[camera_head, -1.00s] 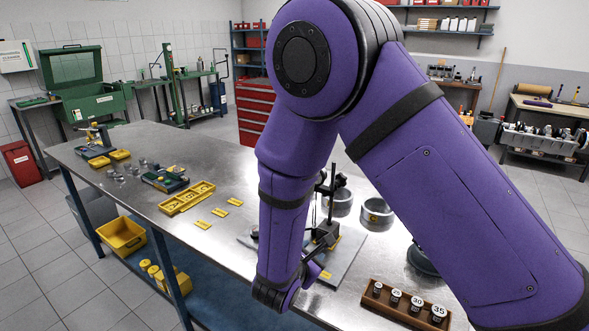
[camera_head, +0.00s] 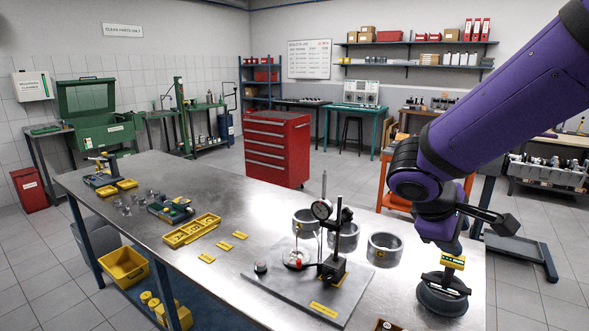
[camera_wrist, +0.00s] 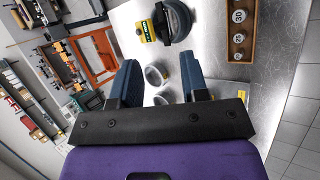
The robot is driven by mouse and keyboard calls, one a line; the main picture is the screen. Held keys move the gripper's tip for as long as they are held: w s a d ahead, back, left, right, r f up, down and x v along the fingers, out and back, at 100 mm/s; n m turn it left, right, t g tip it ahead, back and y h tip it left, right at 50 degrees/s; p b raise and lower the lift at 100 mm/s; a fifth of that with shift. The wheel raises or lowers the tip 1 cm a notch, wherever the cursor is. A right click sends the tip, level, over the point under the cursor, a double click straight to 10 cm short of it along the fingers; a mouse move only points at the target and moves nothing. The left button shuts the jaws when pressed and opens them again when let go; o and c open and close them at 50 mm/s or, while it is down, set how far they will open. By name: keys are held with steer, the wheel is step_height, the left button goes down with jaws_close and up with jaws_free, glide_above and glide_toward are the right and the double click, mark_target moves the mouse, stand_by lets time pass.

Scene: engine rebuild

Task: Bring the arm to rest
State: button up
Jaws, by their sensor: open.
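My purple arm (camera_head: 505,95) comes in from the upper right and bends down over the table's right end. My gripper (camera_wrist: 158,85) is open in the wrist view, with two dark blue fingers apart and nothing between them. In the head view my arm's dark end part is above the table's right edge, but the fingers are hard to make out. The workbench (camera_head: 260,217) is below, and no object is held.
A black round device with a yellow label (camera_head: 443,297) stands under my arm. Metal rings (camera_head: 384,250) and a dial-gauge stand (camera_head: 333,265) are to its left. A wooden block with numbered pieces (camera_wrist: 238,35) shows in the wrist view. An orange stand (camera_head: 396,182) is behind.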

steer(key=s+d+r+m+t+y, duration=0.1)
steer(key=s+r+m+y, duration=0.2)
steer(key=s, duration=0.4)
steer(key=s+d+r+m+t+y, duration=0.1)
steer(key=s+r+m+y, duration=0.3)
steer(key=s+r+m, duration=0.2)
steer(key=shift+s+r+t+y, duration=0.3)
steer(key=shift+s+t, duration=0.1)
steer(key=shift+s, duration=0.75)
